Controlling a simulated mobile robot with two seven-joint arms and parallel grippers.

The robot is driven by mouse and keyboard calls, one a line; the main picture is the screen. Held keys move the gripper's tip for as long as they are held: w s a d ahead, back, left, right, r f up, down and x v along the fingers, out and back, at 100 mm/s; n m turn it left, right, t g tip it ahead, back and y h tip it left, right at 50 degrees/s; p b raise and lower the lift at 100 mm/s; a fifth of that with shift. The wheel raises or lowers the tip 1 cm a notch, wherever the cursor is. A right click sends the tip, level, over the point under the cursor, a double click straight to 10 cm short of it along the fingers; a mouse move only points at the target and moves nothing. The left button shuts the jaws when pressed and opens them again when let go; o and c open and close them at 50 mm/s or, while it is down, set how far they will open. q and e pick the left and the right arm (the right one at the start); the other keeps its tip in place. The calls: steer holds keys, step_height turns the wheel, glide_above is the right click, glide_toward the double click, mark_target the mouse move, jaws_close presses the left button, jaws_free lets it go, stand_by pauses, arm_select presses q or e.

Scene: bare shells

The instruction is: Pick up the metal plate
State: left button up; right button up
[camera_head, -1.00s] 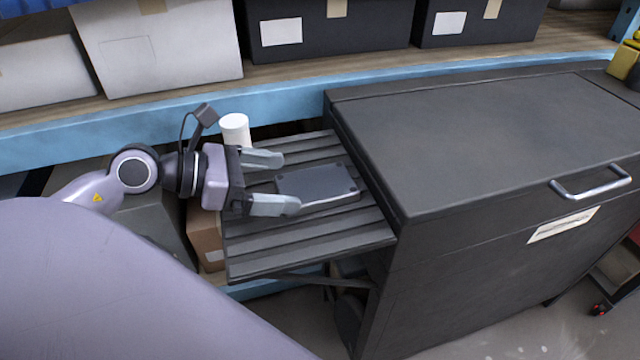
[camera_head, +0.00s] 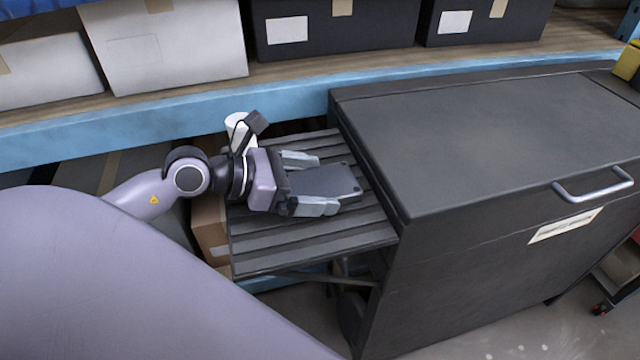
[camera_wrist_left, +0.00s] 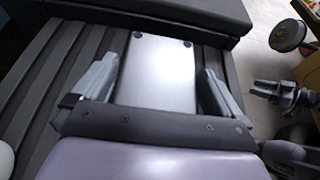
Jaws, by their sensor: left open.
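The metal plate (camera_head: 330,180) is a flat dark grey rectangle with small round holes at its corners. It lies on the slatted side shelf (camera_head: 300,258) of the dark cabinet. My left gripper (camera_head: 318,183) is open, with one finger along each long side of the plate. In the left wrist view the plate (camera_wrist_left: 158,70) lies between the two open fingers (camera_wrist_left: 160,88), and a gap shows on each side. The plate's near end is hidden by the gripper body. My right gripper is not seen in the head view.
The dark cabinet (camera_head: 480,140) with a metal handle (camera_head: 592,186) rises right of the shelf. A blue-edged rack (camera_head: 180,118) with boxes runs along the back. A cardboard box (camera_head: 210,232) sits below the shelf.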

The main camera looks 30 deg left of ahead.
mark_target(311, 184)
arm_select(q)
steer(key=shift+r, duration=0.1)
steer(key=c, duration=1)
step_height(311, 184, up, 20)
steer(key=shift+p, duration=0.8)
